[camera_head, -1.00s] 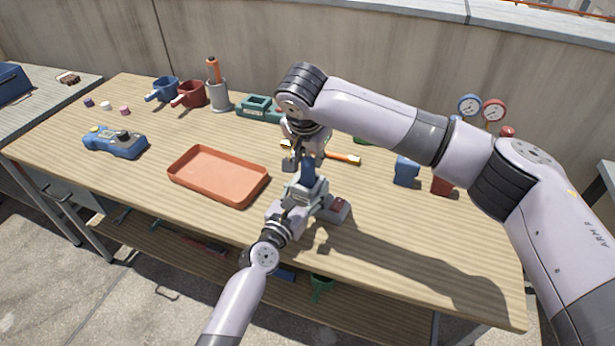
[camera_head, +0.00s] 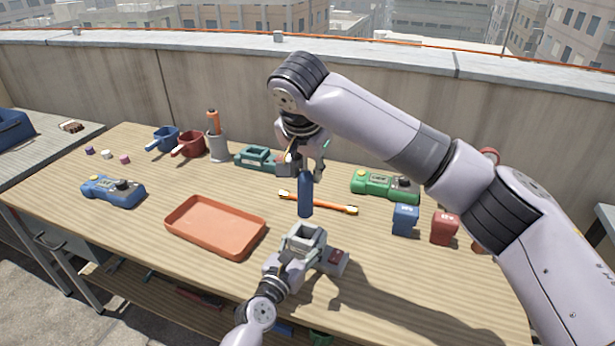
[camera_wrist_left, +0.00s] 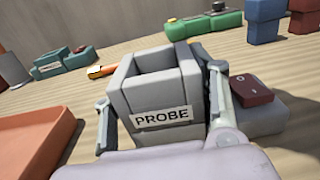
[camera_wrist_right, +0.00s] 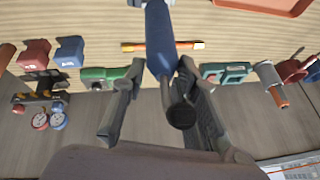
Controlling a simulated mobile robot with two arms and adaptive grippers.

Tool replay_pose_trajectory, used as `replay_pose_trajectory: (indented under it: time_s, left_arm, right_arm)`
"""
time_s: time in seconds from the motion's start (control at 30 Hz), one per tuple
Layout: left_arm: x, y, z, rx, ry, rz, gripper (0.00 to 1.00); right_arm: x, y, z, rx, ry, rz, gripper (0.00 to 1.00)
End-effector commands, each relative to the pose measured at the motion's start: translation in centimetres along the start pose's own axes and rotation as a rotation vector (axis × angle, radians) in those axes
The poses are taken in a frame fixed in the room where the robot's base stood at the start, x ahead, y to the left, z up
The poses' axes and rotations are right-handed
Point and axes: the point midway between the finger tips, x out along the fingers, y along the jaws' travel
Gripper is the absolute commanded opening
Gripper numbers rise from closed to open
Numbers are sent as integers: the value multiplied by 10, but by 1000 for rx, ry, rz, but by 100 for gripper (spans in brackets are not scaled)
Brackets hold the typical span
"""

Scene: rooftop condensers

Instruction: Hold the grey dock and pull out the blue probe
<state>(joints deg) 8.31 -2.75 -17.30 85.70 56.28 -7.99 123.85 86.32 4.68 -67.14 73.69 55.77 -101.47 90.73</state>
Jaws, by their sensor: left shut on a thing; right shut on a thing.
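The grey dock (camera_head: 303,240) stands upright on the bench, with an empty square socket on top. In the left wrist view it (camera_wrist_left: 158,95) carries a label reading PROBE, and a red switch (camera_wrist_left: 252,90) sits on its base. My left gripper (camera_head: 296,252) is shut on the dock, one finger on each side. The blue probe (camera_head: 305,194) hangs upright above and clear of the dock. My right gripper (camera_head: 304,168) is shut on the probe's upper end. In the right wrist view the probe (camera_wrist_right: 159,40) runs out between the fingers.
An orange tray (camera_head: 216,228) lies left of the dock. Behind the probe lies an orange-handled tool (camera_head: 330,204). A green meter (camera_head: 385,187), a blue block (camera_head: 405,219) and a red block (camera_head: 445,227) stand to the right. A blue meter (camera_head: 113,190) lies far left.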

Motion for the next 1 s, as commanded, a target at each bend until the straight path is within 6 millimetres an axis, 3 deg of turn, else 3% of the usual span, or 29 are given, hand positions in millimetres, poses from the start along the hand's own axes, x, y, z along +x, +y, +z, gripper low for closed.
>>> replay_pose_trajectory:
  time_s: [0.13,0.17,0.2,0.5,0.73,1.0]
  left_arm:
    - [0,0,-1,1,1,-1,16]
    - [0,0,-1,1,1,-1,54]
    - [0,0,-1,1,1,0,57]
    - [0,0,0,0,1,0,76]
    - [0,0,0,0,0,0,77]
    - [0,0,0,0,0,-1,95]
  right_arm:
    - [0,0,0,0,1,-1,0]
    - [0,0,0,0,1,-1,0]
    - [0,0,0,0,1,-1,0]
    - [0,0,0,0,1,-1,0]
    - [0,0,0,0,1,-1,0]
    - [0,0,0,0,1,-1,0]
